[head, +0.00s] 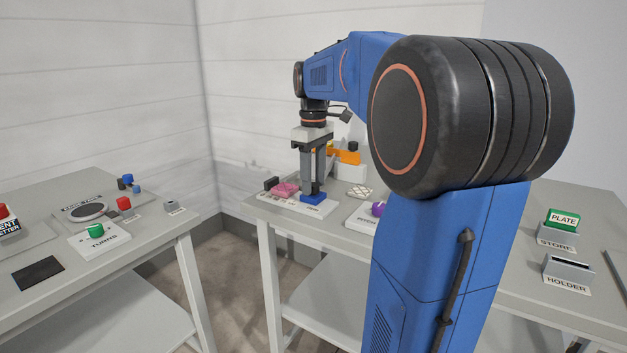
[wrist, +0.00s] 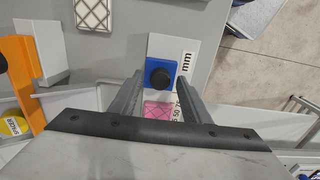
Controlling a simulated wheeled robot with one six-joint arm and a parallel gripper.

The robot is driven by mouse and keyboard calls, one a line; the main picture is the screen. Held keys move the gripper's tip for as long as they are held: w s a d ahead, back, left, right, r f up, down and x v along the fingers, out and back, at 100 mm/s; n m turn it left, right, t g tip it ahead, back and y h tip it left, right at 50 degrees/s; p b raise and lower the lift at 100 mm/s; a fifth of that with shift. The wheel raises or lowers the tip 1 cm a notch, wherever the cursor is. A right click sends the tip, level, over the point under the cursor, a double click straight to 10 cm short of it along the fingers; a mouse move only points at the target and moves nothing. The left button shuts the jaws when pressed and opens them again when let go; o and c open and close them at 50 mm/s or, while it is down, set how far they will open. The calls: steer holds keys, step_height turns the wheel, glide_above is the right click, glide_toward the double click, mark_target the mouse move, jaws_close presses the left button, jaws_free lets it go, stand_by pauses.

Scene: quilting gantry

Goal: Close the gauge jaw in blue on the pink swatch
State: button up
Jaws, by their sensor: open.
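The blue gauge jaw (head: 312,199) sits on a white gauge base at the front of the far table. In the wrist view the blue jaw (wrist: 152,84) carries a round black knob. The pink swatch (head: 286,188) lies on the same base, left of the blue jaw; it also shows in the wrist view (wrist: 157,109), partly hidden by my gripper body. My gripper (head: 313,192) points down over the blue jaw. In the wrist view its fingers (wrist: 160,82) are apart, one on each side of the knob; I cannot tell whether they touch it.
A dark block (head: 271,183) stands at the base's left end, beyond the swatch. An orange part (head: 349,157) stands behind my gripper. A patterned white pad (head: 360,191) and a purple knob (head: 378,209) are to the right. A holder (head: 568,268) stands farther right.

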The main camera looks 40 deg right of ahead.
mark_target(298, 195)
steer(key=shift+f, duration=0.1)
steer(key=c, duration=0.8)
steer(key=shift+w+a, duration=0.3)
steer(key=shift+w, duration=0.55)
steer(key=shift+w+a, duration=0.3)
steer(key=shift+w, duration=0.5)
steer(key=shift+w+a, duration=0.3)
steer(key=shift+w, duration=0.55)
steer(key=o, duration=0.8)
step_height(298, 195, up, 18)
steer(key=shift+f, duration=0.25)
